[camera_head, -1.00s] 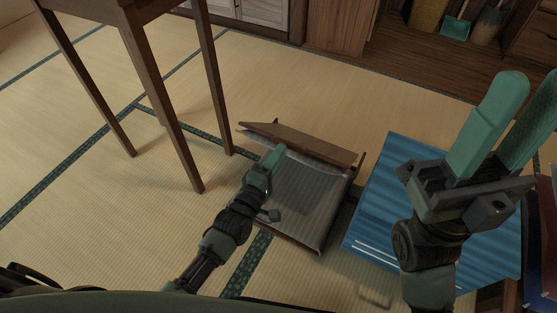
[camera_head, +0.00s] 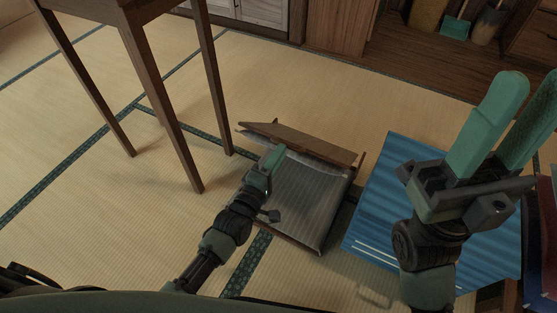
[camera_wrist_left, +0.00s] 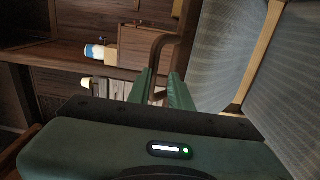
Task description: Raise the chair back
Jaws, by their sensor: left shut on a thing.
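The low chair (camera_head: 315,200) lies on the tatami in the middle of the head view. It has a grey striped panel and a brown wooden edge (camera_head: 305,142) along its far side. My left gripper (camera_head: 272,157) is at the chair's left side, near that far edge. In the left wrist view, the green fingers (camera_wrist_left: 160,88) are shut on the chair's brown wooden frame (camera_wrist_left: 157,50), with two grey striped panels (camera_wrist_left: 222,50) to the right. The exact contact is partly hidden. My right gripper (camera_head: 520,110) is raised at the right, open and empty.
A tall wooden table or stand (camera_head: 160,100) has its legs on the floor left of the chair. A blue striped mat or cushion (camera_head: 385,200) lies close to the chair's right. Bare tatami (camera_head: 320,85) extends behind the chair.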

